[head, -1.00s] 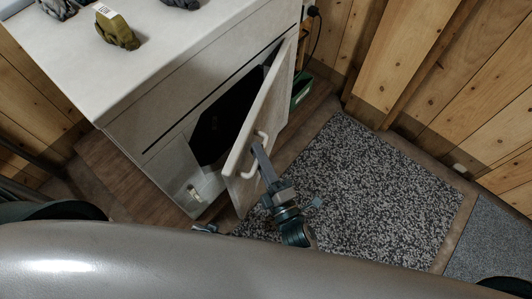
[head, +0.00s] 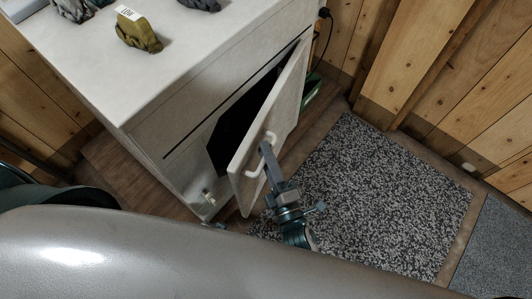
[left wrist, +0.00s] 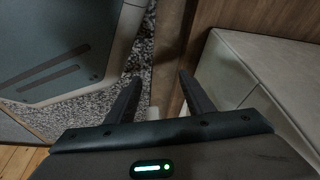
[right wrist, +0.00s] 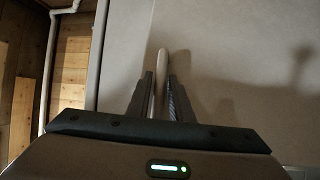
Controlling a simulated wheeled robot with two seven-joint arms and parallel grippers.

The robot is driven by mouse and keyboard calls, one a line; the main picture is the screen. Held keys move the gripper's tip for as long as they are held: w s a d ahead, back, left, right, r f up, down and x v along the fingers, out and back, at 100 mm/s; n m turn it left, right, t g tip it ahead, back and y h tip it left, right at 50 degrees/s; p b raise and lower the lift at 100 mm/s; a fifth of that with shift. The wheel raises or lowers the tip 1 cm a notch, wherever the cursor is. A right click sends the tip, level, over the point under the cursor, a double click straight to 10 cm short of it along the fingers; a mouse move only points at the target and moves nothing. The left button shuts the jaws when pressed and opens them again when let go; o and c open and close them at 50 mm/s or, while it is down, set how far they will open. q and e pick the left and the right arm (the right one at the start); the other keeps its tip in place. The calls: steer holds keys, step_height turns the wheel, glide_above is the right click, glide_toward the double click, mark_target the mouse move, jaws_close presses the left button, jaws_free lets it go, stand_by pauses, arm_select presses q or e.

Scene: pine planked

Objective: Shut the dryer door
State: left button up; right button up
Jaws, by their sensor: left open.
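The dryer is the pale cabinet (head: 180,135), with its door (head: 283,108) standing partly open and a dark opening behind it. The door is hinged on the far side and its free edge faces me. A pale bar handle (head: 258,160) is on the door's outer face. My right gripper (head: 266,153) is at this handle. In the right wrist view the fingers (right wrist: 160,95) are close in on both sides of the handle (right wrist: 159,75). My left gripper (left wrist: 158,88) is open and empty, with a pale cabinet side (left wrist: 265,75) to its right; its fingers are out of the head view.
A speckled mat (head: 370,200) lies on the floor right of the door. Plank walls (head: 440,70) close in the back and right. A green item (head: 312,90) is behind the door.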

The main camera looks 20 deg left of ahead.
steer(key=shift+s, duration=0.1)
steer(key=shift+s+d+f, duration=0.15)
steer(key=shift+s+d, duration=0.15)
steer(key=shift+s, duration=0.05)
arm_select(q)
steer(key=r+b, duration=0.1)
steer(key=a+r+g+b, duration=0.1)
steer(key=shift+w+a+r+b, duration=0.1)
steer(key=shift+a+r+b, duration=0.1)
steer(key=shift+r+b, duration=0.2)
arm_select(e)
steer(key=v, duration=1.6)
steer(key=shift+s+d, duration=0.15)
